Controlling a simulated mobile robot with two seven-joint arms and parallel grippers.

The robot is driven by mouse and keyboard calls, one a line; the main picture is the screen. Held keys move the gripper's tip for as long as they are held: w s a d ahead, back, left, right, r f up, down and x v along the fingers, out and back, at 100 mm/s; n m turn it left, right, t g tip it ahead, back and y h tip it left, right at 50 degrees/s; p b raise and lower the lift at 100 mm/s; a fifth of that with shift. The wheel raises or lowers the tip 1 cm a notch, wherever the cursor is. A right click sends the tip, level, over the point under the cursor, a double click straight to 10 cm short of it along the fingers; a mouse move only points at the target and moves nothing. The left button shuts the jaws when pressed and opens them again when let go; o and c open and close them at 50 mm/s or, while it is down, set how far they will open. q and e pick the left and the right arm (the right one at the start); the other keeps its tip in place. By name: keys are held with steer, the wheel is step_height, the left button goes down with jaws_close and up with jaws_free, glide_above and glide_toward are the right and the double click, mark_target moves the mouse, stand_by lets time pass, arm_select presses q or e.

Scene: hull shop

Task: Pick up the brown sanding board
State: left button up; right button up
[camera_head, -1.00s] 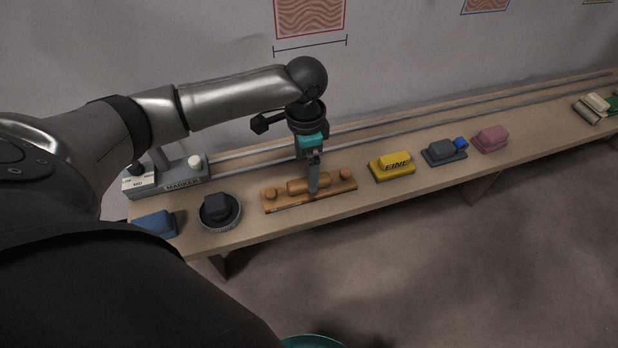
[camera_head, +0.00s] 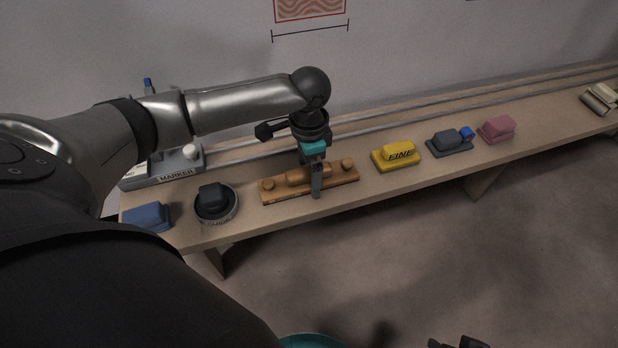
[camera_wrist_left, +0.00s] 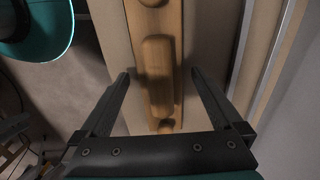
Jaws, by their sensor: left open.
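The brown sanding board (camera_head: 338,175) lies on the wooden bench, a long wooden plank with a rounded grip in the middle and a knob near each end. My left gripper (camera_head: 316,188) is over its middle, pointing down, with a finger in front of the board's near side. In the left wrist view the open fingers (camera_wrist_left: 160,74) stand on either side of the board's grip (camera_wrist_left: 158,60), with gaps between. Whether the fingertips touch the bench is unclear. A dark piece at the bottom edge of the head view looks like my right gripper (camera_head: 459,343), mostly cut off.
On the bench (camera_head: 285,215), a round dark sander (camera_head: 214,200) and blue block (camera_head: 148,217) lie left of the board. A yellow FINE block (camera_head: 396,155), grey-blue block (camera_head: 449,142) and pink block (camera_head: 496,130) lie right. Rails (camera_head: 385,127) run behind; a grey MARKER device (camera_head: 170,170) stands back left.

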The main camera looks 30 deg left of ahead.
arm_select(q)
jaws_close()
stand_by(0.9)
